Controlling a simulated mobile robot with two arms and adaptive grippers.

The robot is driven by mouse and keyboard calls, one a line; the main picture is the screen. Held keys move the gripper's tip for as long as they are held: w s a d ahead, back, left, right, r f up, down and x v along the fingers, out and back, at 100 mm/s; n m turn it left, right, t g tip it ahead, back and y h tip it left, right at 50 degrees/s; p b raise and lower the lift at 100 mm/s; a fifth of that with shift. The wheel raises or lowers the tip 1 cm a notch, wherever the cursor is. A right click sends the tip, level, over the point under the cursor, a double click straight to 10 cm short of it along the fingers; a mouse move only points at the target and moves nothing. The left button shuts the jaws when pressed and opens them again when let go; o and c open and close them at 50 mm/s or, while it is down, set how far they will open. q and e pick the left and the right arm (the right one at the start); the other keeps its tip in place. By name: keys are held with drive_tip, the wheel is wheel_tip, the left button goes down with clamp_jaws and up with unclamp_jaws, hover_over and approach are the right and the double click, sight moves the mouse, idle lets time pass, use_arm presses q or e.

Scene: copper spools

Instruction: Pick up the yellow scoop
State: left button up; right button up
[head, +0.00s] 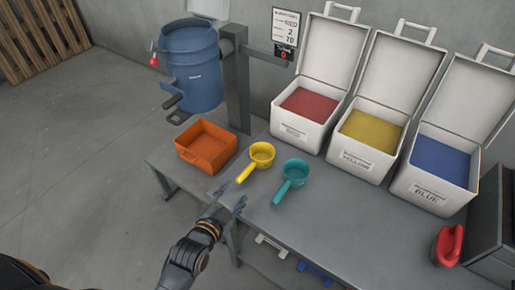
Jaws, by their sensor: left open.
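The yellow scoop (262,154) lies on the grey table, its bowl facing up and its handle pointing down-left toward the front edge. My left gripper (240,197) is open at the table's front edge, just below the end of the scoop's handle. Its fingers look empty. I cannot tell from this view how high they are above the table. My right gripper is not in the head view.
A teal scoop (294,172) lies just right of the yellow one. An orange bin (206,147) stands to its left. Open white boxes of red (309,106), yellow (372,130) and blue (441,162) material line the back. A blue barrel (192,67) hangs behind left.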

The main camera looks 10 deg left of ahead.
sight(246, 174)
use_arm(q)
drive_tip(key=x, duration=0.4)
drive_tip(key=shift+r, duration=0.15)
drive_tip(key=x, duration=0.3)
drive_tip(key=shift+w, duration=0.35)
drive_tip(key=shift+w+f+p, duration=0.3)
drive_tip(key=shift+w+f, duration=0.05)
drive_tip(key=x, duration=0.3)
drive_tip(key=a+x, duration=0.1)
drive_tip(key=shift+w+d+f, duration=0.1)
drive_tip(key=shift+w+f, duration=0.15)
drive_tip(key=shift+f, duration=0.05)
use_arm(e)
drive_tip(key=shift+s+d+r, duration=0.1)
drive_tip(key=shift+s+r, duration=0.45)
use_arm(q)
drive_tip(key=shift+s, duration=0.1)
drive_tip(key=shift+c, duration=0.9)
clamp_jaws()
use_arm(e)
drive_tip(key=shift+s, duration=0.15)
